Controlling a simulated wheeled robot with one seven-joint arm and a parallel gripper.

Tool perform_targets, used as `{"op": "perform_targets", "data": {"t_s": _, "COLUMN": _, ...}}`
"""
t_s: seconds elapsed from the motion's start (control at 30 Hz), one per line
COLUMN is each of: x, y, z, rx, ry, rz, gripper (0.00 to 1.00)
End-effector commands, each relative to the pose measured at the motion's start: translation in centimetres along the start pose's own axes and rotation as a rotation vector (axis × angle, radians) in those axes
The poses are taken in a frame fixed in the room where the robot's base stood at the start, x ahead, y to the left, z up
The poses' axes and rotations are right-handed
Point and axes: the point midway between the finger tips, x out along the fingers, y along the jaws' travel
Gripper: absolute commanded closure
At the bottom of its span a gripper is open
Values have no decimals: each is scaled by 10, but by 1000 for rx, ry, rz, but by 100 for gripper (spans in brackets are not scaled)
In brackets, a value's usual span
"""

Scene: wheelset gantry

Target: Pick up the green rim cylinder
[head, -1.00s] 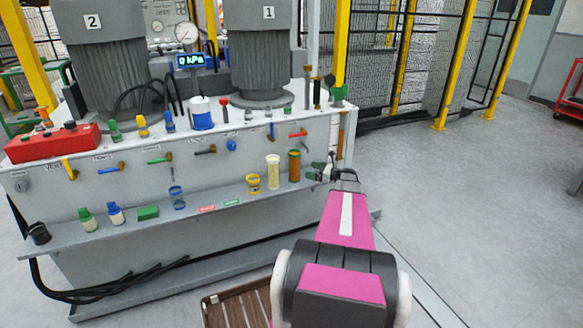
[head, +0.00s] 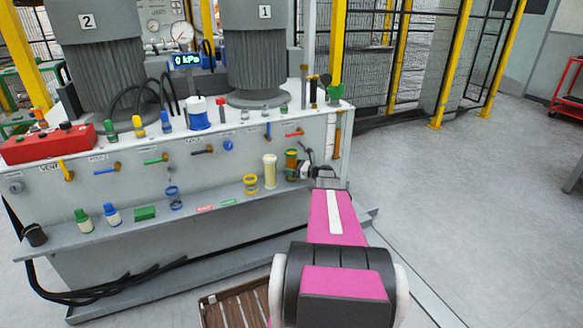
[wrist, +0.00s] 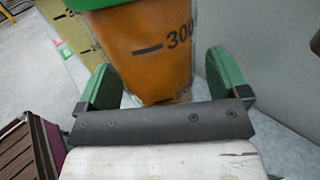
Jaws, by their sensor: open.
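The green rim cylinder (head: 291,157) stands upright at the right end of the panel's shelf in the head view. It holds amber-brown content. In the wrist view the amber cylinder (wrist: 155,50) is large and close, with its green rim at the top and a 300 mark. My gripper (head: 301,170) is at the cylinder in the head view and hides part of its lower body. In the wrist view my gripper (wrist: 166,82) is open, with one green-padded finger on each side of the cylinder. Gaps show beside it; I cannot tell whether either finger touches.
A cream cylinder (head: 270,172) stands close left of it, then a yellow-ringed cylinder (head: 251,185) and a blue-ringed one (head: 174,198). Valve handles stick out of the panel above. A vertical pipe (head: 337,135) is at the right.

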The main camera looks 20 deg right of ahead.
Motion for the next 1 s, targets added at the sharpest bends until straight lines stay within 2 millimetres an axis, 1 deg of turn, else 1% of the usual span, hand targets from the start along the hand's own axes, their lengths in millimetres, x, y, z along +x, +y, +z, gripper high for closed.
{"op": "perform_targets", "data": {"t_s": 0.03, "x": 0, "y": 0, "z": 0, "rx": 0, "ry": 0, "rz": 0, "gripper": 7}}
{"op": "perform_targets", "data": {"t_s": 0.07, "x": 0, "y": 0, "z": 0, "rx": 0, "ry": 0, "rz": 0, "gripper": 17}}
{"op": "perform_targets", "data": {"t_s": 0.1, "x": 0, "y": 0, "z": 0, "rx": 0, "ry": 0, "rz": 0, "gripper": 30}}
{"op": "perform_targets", "data": {"t_s": 0.17, "x": 0, "y": 0, "z": 0, "rx": 0, "ry": 0, "rz": 0, "gripper": 50}}
{"op": "perform_targets", "data": {"t_s": 0.2, "x": 0, "y": 0, "z": 0, "rx": 0, "ry": 0, "rz": 0, "gripper": 63}}
{"op": "perform_targets", "data": {"t_s": 0.23, "x": 0, "y": 0, "z": 0, "rx": 0, "ry": 0, "rz": 0, "gripper": 72}}
{"op": "perform_targets", "data": {"t_s": 0.5, "x": -1, "y": 0, "z": 1, "rx": 0, "ry": -1, "rz": 0, "gripper": 74}}
{"op": "perform_targets", "data": {"t_s": 0.67, "x": -3, "y": 3, "z": 6, "rx": -1, "ry": -1, "rz": 0, "gripper": 74}}
{"op": "perform_targets", "data": {"t_s": 0.77, "x": -4, "y": 4, "z": 15, "rx": -2, "ry": -2, "rz": 0, "gripper": 74}}
{"op": "perform_targets", "data": {"t_s": 0.87, "x": -4, "y": 4, "z": 28, "rx": -3, "ry": -2, "rz": 0, "gripper": 74}}
{"op": "perform_targets", "data": {"t_s": 1.0, "x": -4, "y": 4, "z": 51, "rx": -3, "ry": -2, "rz": 0, "gripper": 74}}
